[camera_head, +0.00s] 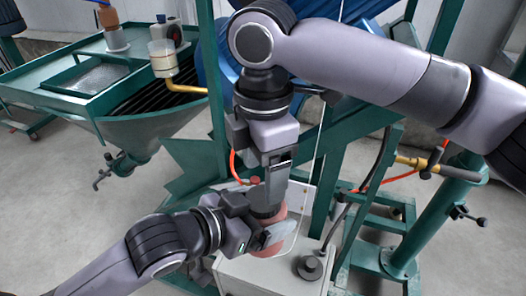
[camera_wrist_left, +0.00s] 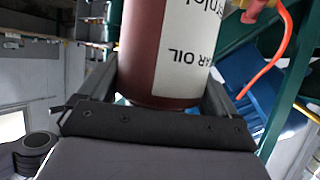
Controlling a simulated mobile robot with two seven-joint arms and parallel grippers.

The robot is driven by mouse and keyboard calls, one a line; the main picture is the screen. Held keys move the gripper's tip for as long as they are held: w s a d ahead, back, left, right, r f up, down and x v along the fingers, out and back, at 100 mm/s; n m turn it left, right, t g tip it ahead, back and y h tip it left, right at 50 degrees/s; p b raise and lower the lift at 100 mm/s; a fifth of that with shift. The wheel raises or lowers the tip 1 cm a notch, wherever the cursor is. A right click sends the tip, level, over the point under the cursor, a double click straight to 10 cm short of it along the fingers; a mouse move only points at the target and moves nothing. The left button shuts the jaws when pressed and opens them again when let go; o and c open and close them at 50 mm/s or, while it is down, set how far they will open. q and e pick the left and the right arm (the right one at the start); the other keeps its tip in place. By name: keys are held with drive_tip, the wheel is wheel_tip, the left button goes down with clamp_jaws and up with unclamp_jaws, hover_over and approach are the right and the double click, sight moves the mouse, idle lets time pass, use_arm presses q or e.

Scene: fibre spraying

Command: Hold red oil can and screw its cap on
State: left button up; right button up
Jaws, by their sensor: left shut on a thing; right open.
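The red oil can (camera_head: 270,251) is mostly covered by my grippers in the head view. In the left wrist view the can (camera_wrist_left: 140,50) shows dark red with a white label that reads "AR OIL" in part. My left gripper (camera_head: 262,234) comes in from the lower left and is shut around the can's body, one finger on each side. My right gripper (camera_head: 267,204) points down from above, open, with its fingertips right at the top of the can. The cap cannot be made out; the right fingers hide that spot.
A grey box (camera_head: 262,275) with a dark knob (camera_head: 310,267) stands just below the can. Green frame posts and a red hose (camera_head: 234,165) are close by. A green hopper table (camera_head: 140,118) with bottles stands at the back left. Floor at the left is clear.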

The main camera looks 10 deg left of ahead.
sight(263, 198)
drive_tip(key=shift+f, duration=2.45)
drive_tip(key=c, duration=0.9)
drive_tip(key=shift+m, duration=0.9)
drive_tip(key=o, duration=1.2)
drive_tip(key=shift+o, duration=0.2)
wheel_tip(263, 198, up, 12)
